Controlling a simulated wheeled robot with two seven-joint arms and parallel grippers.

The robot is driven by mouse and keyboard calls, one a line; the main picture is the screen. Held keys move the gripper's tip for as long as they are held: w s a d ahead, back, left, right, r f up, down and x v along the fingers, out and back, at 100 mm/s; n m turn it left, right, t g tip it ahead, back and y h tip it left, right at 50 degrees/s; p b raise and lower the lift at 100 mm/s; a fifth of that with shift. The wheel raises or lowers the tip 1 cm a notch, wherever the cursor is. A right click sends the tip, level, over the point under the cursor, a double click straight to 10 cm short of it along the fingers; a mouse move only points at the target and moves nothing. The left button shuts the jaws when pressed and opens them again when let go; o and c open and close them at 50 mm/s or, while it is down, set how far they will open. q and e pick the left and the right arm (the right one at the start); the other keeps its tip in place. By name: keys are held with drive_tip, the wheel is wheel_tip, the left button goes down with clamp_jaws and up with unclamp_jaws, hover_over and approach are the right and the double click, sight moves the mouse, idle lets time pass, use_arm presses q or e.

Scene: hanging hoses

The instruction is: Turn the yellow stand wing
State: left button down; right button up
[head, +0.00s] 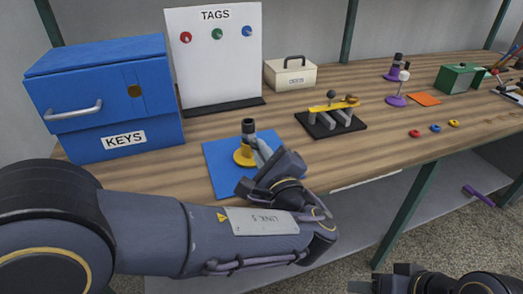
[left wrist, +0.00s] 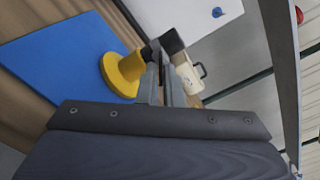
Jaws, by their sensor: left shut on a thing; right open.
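The yellow stand (head: 243,156) stands upright on a blue mat (head: 222,178), with a dark upper part (head: 248,126) on top. In the left wrist view its round yellow base (left wrist: 118,74) is left of my fingers, and its dark top (left wrist: 170,42) is just beyond the fingertips. My left gripper (head: 260,147) reaches in from the right and front and is shut at the stand's upper part, on its wing. The wing itself is mostly hidden by the fingers, which also show in the left wrist view (left wrist: 158,60). My right gripper (head: 390,283) is partly visible at the bottom edge, open and away from the stand.
A blue KEYS cabinet (head: 105,100) stands at left, with a white TAGS board (head: 215,70) behind the mat. A black rack with a yellow bar (head: 330,118) is right of the stand. Small rings (head: 435,128) lie near the front edge.

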idle(0.8)
use_arm(q)
drive_tip(key=c, duration=1.6)
unclamp_jaws()
drive_tip(key=shift+c, duration=0.2)
drive_tip(key=p+v, duration=0.1)
drive_tip(key=v, duration=0.6)
drive_tip(key=shift+s, duration=0.35)
drive_tip(key=shift+d, duration=0.1)
